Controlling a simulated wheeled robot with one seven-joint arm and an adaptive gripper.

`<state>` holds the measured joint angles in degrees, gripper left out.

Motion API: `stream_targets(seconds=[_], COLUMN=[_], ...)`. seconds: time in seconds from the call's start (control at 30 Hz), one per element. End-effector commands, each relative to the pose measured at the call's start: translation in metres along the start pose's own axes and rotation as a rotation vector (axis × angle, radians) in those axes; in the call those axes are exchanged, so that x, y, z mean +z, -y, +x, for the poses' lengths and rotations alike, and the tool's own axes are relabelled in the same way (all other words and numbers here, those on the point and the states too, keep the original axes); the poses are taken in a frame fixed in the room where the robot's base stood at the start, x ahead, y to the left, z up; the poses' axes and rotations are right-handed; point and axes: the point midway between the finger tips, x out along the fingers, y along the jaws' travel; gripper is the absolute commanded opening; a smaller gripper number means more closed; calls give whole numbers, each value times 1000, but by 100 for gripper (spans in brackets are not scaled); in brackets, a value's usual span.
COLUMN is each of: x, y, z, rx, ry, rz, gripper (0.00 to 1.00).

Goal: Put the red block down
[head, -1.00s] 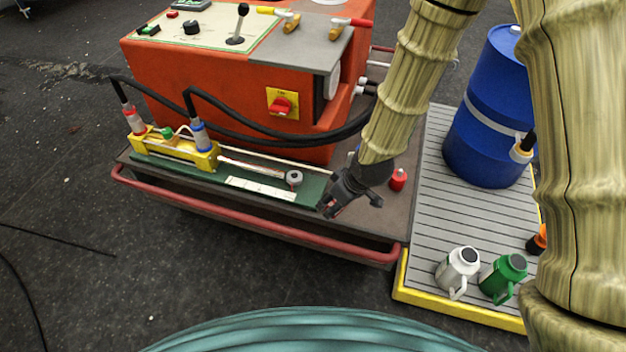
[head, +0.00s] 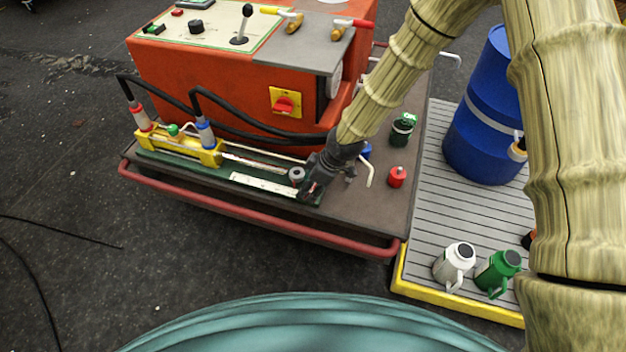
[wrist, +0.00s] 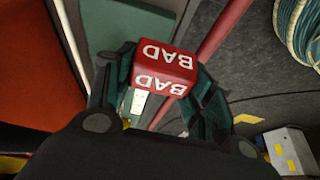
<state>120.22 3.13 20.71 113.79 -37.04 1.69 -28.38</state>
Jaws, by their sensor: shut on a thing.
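The red block (wrist: 160,70), with white "BAD" lettering on two faces, is held between the fingers of my gripper (wrist: 162,95) in the wrist view. In the head view my gripper (head: 309,193) is over the right end of the green mat (head: 220,178) on the cart's front ledge. The block is mostly hidden there by the gripper. I cannot tell whether the block touches the surface beneath.
A white ruler strip (head: 262,184) and a small round gauge (head: 296,175) lie just left of my gripper. A red rail (head: 250,218) runs along the cart's front. A red bottle (head: 397,177), a green can (head: 402,130) and a blue item (head: 366,150) stand to the right.

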Motion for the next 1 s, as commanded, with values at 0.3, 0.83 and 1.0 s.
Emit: stream_targets(seconds=[0.3, 0.83, 1.0], x=[-8, 5, 4], y=[-50, -55, -55], z=[9, 42, 42], rx=[0, 0, 0], ry=[-1, 0, 0], rz=[2, 0, 0], gripper=[29, 29, 29])
